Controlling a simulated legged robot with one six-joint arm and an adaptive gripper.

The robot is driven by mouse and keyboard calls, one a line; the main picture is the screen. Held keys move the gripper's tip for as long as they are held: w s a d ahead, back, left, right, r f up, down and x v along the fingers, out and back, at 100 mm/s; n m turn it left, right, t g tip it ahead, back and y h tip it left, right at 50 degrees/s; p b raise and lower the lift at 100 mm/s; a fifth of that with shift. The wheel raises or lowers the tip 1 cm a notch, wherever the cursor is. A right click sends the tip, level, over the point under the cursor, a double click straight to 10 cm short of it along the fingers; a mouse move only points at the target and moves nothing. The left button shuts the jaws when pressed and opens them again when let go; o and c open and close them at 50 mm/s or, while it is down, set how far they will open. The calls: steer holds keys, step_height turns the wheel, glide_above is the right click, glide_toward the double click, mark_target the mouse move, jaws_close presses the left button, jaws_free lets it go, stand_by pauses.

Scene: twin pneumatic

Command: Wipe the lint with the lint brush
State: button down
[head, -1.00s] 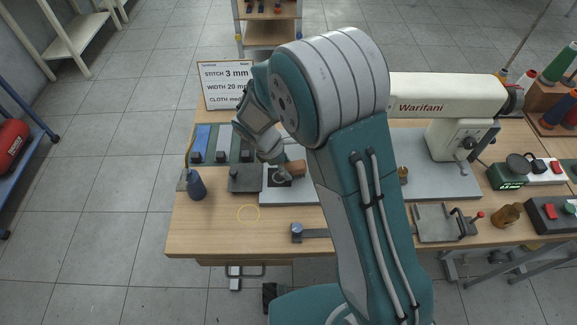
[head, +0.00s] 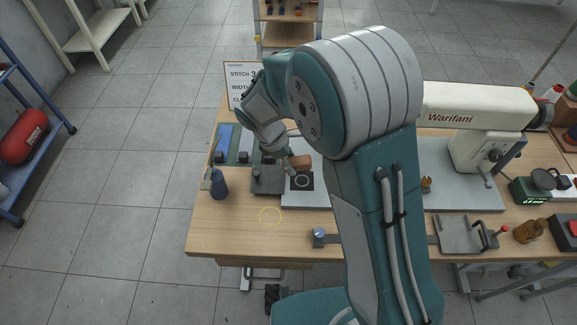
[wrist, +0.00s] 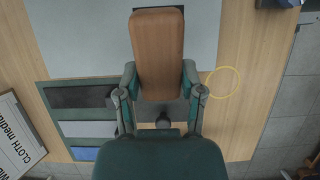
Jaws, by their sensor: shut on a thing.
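My gripper (head: 290,160) is shut on the wooden lint brush (head: 300,161), on the left part of the bench. In the wrist view, the brush's brown back (wrist: 158,45) sits between the two fingers (wrist: 160,85); its underside is hidden. I cannot tell whether the brush touches the patch. I cannot make out any lint.
A grey block (head: 266,181) and a dark blue bottle (head: 220,184) stand left of the patch. A sign (head: 240,85) stands behind. The sewing machine (head: 470,110) is right of my arm. Bare wood with a thin yellow ring (head: 270,215) lies in front.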

steer(key=shift+r, duration=0.85)
steer(key=shift+v, duration=0.9)
steer(key=shift+d+r, duration=0.1)
steer(key=shift+d, duration=0.15)
